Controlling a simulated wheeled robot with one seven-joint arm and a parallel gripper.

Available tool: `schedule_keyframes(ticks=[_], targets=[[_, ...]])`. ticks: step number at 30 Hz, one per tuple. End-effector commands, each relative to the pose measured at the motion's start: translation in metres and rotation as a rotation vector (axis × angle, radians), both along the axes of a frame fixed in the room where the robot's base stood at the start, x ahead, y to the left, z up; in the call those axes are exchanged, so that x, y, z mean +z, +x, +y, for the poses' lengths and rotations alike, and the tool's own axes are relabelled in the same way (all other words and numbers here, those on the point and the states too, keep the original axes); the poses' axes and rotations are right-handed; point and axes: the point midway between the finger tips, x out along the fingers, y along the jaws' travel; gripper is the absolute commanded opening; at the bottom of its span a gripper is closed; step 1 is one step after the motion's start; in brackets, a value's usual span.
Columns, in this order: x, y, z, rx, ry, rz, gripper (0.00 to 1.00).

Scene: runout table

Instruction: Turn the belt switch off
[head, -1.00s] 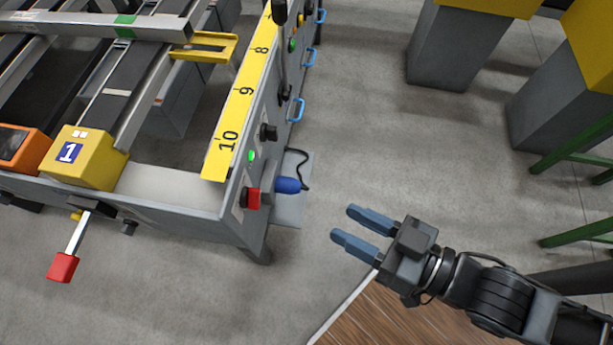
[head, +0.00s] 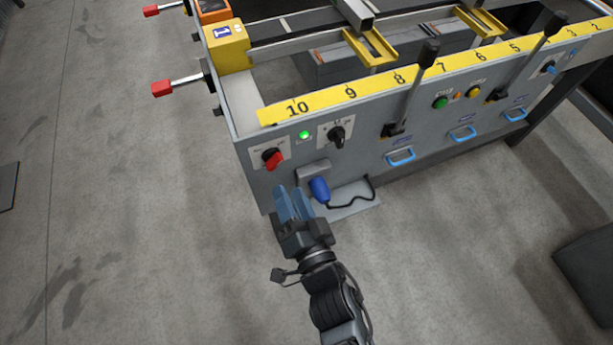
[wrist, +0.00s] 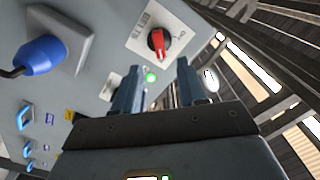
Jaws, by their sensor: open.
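My gripper (head: 290,192) is open and empty, just below the red switch in the head view. In the wrist view my gripper (wrist: 159,68) frames the lamp (wrist: 151,77) and appears apart from the switch.
A blue plug (head: 319,189) with a black cable juts from the panel, close right of my gripper. Black levers (head: 414,88), blue handles (head: 401,157) and a yellow numbered scale (head: 350,92) lie further along.

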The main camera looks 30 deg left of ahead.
Motion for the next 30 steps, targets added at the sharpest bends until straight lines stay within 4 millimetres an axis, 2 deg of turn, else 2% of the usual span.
schedule_keyframes(ticks=[15, 21, 28, 30], targets=[[-0.001, 0.043, 0.051, 0.001, 0.002, 0.000, 0.41], [0.000, 0.050, 0.059, 0.001, 0.001, 0.001, 0.41], [0.000, 0.050, 0.059, 0.001, 0.001, 0.001, 0.41], [0.000, 0.050, 0.059, 0.001, 0.001, 0.001, 0.36]])
